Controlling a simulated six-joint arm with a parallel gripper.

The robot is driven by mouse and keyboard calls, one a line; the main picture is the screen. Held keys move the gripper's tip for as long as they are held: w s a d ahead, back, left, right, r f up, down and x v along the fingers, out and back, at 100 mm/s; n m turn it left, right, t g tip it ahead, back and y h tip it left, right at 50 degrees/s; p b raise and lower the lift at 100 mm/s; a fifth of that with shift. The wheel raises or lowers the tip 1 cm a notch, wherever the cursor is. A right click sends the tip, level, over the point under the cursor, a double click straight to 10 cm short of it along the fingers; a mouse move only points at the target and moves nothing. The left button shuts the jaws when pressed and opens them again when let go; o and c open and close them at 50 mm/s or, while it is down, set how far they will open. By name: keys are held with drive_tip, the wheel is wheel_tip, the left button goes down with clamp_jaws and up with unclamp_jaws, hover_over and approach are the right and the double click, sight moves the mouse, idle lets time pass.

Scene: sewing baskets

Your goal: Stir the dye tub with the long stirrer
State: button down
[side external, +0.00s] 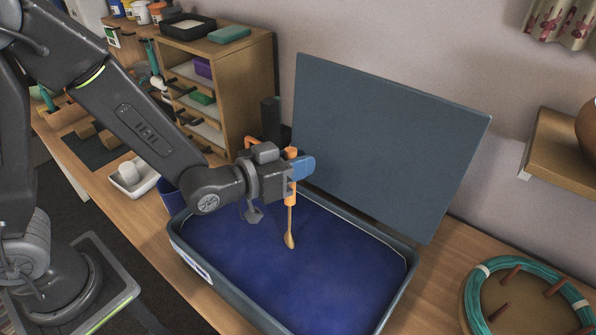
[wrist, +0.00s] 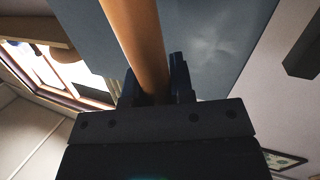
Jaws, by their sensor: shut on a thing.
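The dye tub (side external: 408,275) is a wide grey rectangular tub with a white label, filled with dark blue dye (side external: 320,262). The long stirrer (side external: 290,222) has an orange handle and a wooden, paddle-like lower end. My gripper (side external: 294,172) is shut on the stirrer above the back part of the tub. The stirrer hangs nearly upright, its lower end over or at the dye surface; I cannot tell whether it touches. In the wrist view the orange-brown handle (wrist: 138,45) runs between the two dark fingers of my gripper (wrist: 157,82).
A large grey panel (side external: 385,140) stands upright behind the tub. A wooden shelf unit (side external: 245,85) with trays stands at the back left. A coil of teal cord (side external: 482,290) lies on a round pegged board at the right. A wall shelf (side external: 555,152) juts out at the right.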

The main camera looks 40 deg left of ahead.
wheel_tip(320, 180, up, 7)
drive_tip(key=w, duration=0.1)
drive_tip(key=shift+a, duration=0.35)
idle(0.3)
drive_tip(key=shift+w, duration=0.1)
idle(0.5)
